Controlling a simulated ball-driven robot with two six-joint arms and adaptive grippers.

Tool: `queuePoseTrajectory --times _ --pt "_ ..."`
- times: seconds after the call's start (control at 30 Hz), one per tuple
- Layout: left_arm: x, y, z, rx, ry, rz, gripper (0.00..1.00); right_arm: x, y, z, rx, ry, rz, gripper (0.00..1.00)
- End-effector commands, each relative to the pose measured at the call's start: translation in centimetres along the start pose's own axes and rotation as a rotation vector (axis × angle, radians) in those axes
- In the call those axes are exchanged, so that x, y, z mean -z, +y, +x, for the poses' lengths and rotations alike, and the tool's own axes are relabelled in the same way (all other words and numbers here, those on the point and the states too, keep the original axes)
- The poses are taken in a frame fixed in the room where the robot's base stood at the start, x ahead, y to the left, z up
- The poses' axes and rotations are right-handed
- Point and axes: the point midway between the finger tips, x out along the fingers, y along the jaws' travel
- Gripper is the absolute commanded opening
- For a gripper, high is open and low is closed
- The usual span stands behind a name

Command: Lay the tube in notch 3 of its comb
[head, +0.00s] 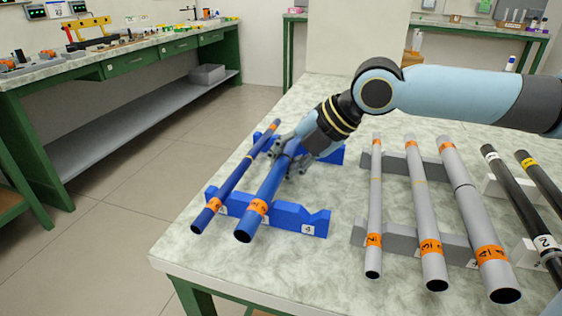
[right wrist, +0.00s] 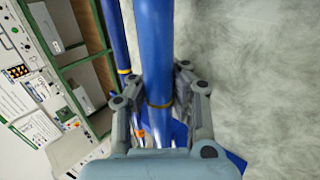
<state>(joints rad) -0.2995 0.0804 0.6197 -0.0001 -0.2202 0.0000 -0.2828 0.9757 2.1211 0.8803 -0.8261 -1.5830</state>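The thick blue tube (head: 263,197) has an orange label near its front end and lies slanted over the blue comb (head: 292,217). My right gripper (head: 289,152) is at its far part, with the fingers on both sides of it. The right wrist view shows the tube (right wrist: 157,60) between the fingertips (right wrist: 158,82), which look closed on it. I cannot tell whether the tube rests in a notch or hangs just above the comb. The comb's rightmost notch, by label 4, is empty. The number by the tube is hidden. My left gripper is not in view.
A thinner blue tube (head: 237,178) lies close along the left side. Several grey tubes (head: 426,220) lie on a grey comb (head: 455,246) to the right, with black tubes (head: 518,205) beyond. Bare table shows between the blue and grey combs. The table's left edge is near the blue comb.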

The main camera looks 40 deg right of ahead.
Motion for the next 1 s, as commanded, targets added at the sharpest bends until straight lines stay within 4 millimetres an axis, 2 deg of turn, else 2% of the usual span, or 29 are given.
queuePoseTrajectory --times 0.33,0.6,1.0 --pt "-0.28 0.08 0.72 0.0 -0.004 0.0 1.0 0.02 -0.54 0.6 0.0 0.0 0.0 0.0" --pt "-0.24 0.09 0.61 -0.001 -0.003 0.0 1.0 0.02 -0.45 0.51 0.0 0.0 0.0 0.37" --pt "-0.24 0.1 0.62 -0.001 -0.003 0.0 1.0 0.0 -0.55 0.54 0.002 0.0 0.001 0.38"
